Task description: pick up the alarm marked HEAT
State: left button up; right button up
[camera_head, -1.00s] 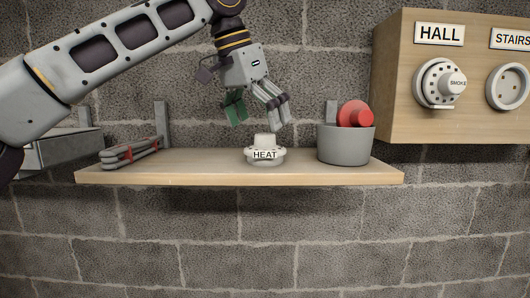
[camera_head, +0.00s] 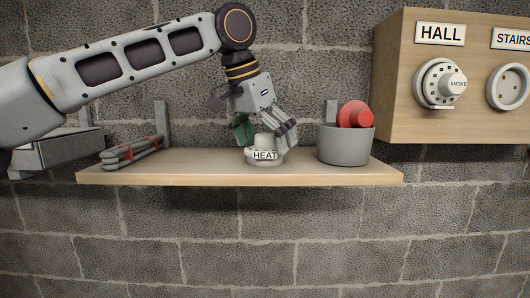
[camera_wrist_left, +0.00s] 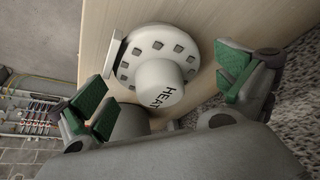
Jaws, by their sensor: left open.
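The white alarm marked HEAT (camera_head: 264,155) stands on the wooden shelf (camera_head: 200,173), its label facing the head camera. In the left wrist view the alarm (camera_wrist_left: 150,55) shows its round vented base and its raised knob with HEAT printed on it. My left gripper (camera_head: 264,137) is just above the alarm, with its fingers on either side of the knob. In the left wrist view my left gripper (camera_wrist_left: 165,92) is open, with green pads apart from the knob. My right gripper is not in view.
A grey pot (camera_head: 345,146) holding a red object (camera_head: 356,114) stands right of the alarm. Grey items with a red band (camera_head: 132,152) lie at the shelf's left. A wooden board (camera_head: 440,115) at right carries a HALL sign and a SMOKE alarm (camera_head: 442,83).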

aim_at(265, 134)
pick_arm(q)
jog(key=shift+c, duration=0.4)
jog(key=c, duration=0.9)
jog(key=shift+r, duration=0.2)
jog(key=shift+r, duration=4.8)
